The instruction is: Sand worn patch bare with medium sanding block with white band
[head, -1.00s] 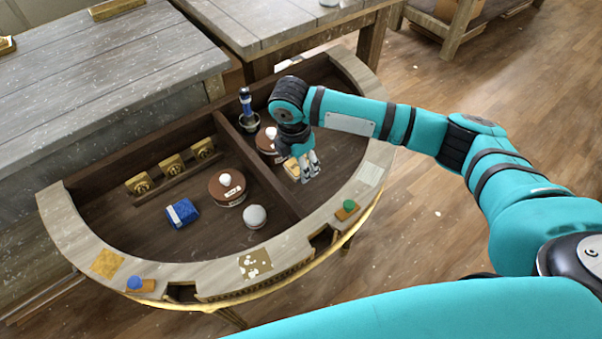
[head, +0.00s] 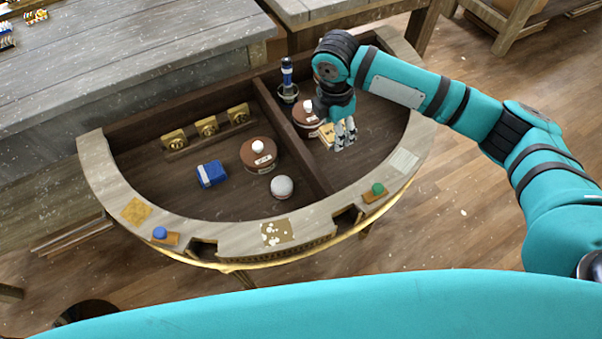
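A blue block (head: 212,174) with a white marking lies in the left section of the half-round console. A tan block (head: 326,134) is in the right section, beside my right gripper (head: 344,137); I cannot see a band on it. The gripper's fingers point down near the divider; whether they grip the tan block is unclear. On the pale rim are a brown patch with white flecks (head: 277,233) at front centre, a yellowish patch (head: 135,211) at left and a pale patch (head: 405,161) at right. My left gripper is out of view.
Two brown round containers (head: 259,156) (head: 308,116), a grey-white ball (head: 282,187), a rack of gold pieces (head: 206,127) and a dark-blue upright tool (head: 287,82) stand inside. Blue-knobbed (head: 160,234) and green-knobbed (head: 376,190) pieces sit on the rim.

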